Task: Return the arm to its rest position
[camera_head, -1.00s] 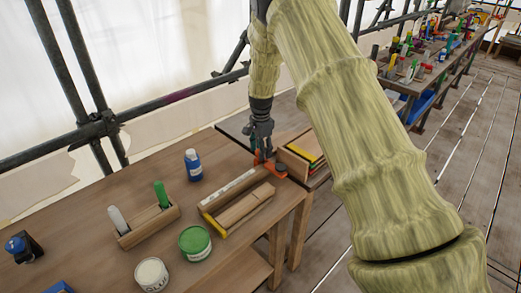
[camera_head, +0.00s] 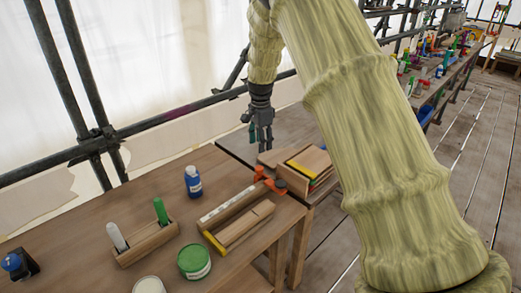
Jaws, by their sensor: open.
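My arm (camera_head: 375,140), in a pale yellow-green cover, reaches up from the lower right and bends over at the top of the head view. My gripper (camera_head: 262,148) hangs from it, pointing down above the far bench. Its fingers are apart, with nothing seen between them. Below and to the right of it, an orange clamp-like thing (camera_head: 270,181) sits at the far right corner of the near workbench, by a wooden box (camera_head: 245,216) with a yellow edge.
The near workbench (camera_head: 165,190) also holds a blue bottle (camera_head: 193,182), a green tin (camera_head: 194,262) and a wooden holder (camera_head: 148,243). Scaffold poles (camera_head: 150,122) run behind. Plank floor (camera_head: 440,215) is open at right.

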